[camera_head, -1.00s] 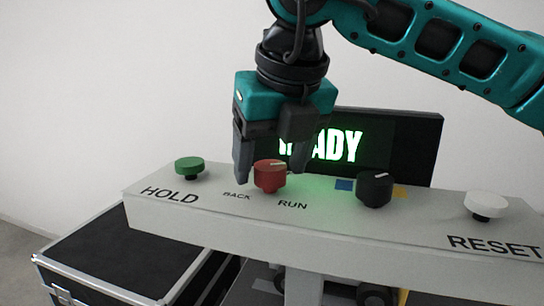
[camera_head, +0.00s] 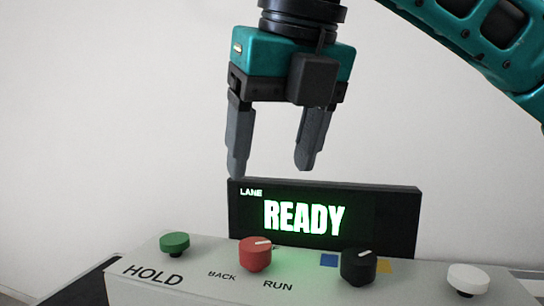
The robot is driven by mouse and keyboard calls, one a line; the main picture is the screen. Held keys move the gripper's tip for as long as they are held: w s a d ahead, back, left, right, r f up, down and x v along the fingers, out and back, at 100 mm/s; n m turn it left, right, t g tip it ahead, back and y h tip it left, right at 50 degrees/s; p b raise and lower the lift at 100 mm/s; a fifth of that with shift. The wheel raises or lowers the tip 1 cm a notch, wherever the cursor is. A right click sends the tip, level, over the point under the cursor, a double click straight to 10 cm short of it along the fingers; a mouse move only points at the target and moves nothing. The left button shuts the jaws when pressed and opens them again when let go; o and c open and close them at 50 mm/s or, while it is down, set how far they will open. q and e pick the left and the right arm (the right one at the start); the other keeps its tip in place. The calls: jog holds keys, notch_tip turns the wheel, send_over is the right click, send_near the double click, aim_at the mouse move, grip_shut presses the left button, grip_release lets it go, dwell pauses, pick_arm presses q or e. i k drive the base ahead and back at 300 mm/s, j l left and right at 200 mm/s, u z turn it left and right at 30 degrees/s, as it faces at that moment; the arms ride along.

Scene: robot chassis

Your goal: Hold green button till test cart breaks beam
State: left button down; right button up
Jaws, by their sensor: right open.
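The green button (camera_head: 175,243) stands at the left end of the grey console, above the word HOLD. My right gripper (camera_head: 272,172) is open and empty, fingers pointing down. It is raised above the console, up and to the right of the green button, and touches nothing. The red knob (camera_head: 255,256) stands below it between BACK and RUN, its pale mark pointing to the right. The display (camera_head: 304,217) behind the console reads LANE READY in lit letters. The test cart and the beam cannot be made out in this view. My left gripper is not in view.
A black knob (camera_head: 358,268) stands right of the red knob, near blue and yellow patches. A white button (camera_head: 468,279) is at the console's right end. The console (camera_head: 210,292) fills the bottom of the view. The space above the green button is clear.

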aim_at(175, 243)
jog(key=k, duration=1)
